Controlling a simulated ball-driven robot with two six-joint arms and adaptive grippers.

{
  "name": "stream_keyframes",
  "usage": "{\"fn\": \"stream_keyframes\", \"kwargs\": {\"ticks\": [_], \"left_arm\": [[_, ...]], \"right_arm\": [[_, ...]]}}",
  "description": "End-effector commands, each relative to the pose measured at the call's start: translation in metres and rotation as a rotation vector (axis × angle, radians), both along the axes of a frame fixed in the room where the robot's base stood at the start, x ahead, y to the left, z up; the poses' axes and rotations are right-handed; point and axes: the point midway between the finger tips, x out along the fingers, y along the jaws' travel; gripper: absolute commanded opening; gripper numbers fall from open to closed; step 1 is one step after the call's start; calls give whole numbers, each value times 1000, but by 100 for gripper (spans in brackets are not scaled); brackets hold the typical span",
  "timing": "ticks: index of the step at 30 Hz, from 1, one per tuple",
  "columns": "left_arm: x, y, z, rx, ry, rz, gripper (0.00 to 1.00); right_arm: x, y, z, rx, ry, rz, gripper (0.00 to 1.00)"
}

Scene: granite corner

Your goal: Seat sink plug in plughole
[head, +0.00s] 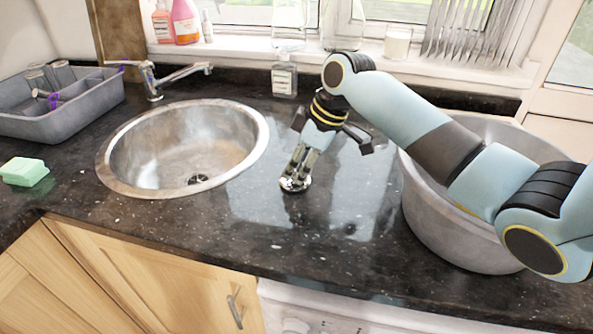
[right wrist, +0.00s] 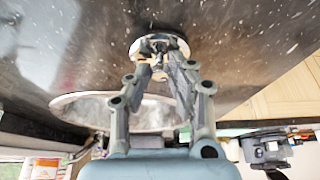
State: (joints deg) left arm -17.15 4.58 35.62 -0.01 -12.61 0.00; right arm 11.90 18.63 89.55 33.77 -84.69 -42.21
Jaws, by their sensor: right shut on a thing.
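The sink plug (head: 294,185) is a small round metal disc. My right gripper (head: 298,176) points down and is shut on it, over the worktop to the right of the sink. In the right wrist view the plug (right wrist: 158,46) sits between the fingertips of the gripper (right wrist: 160,66). I cannot tell whether the plug touches the worktop. The plughole (head: 197,180) is a dark round opening in the floor of the round steel sink (head: 118,185), and nothing covers it. My left gripper is not in view.
A large grey tub (head: 440,225) stands at the right, under my right arm. A chrome tap (head: 165,78) is behind the sink. A grey rack (head: 70,118) and a green sponge (head: 25,171) are at the left. A soap bottle (head: 284,76) stands at the back.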

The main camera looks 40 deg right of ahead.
Motion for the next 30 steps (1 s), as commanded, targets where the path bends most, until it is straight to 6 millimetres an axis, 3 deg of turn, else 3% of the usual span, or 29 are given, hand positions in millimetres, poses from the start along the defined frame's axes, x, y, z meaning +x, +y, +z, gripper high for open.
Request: {"fn": "stream_keyframes", "kwargs": {"ticks": [8,21,30], "left_arm": [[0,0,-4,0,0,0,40],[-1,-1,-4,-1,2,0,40],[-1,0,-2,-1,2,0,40]], "right_arm": [[2,-1,38,-2,-7,1,0],[-88,-36,92,-8,1,3,0],[-107,-43,105,-1,-1,0,0]]}}
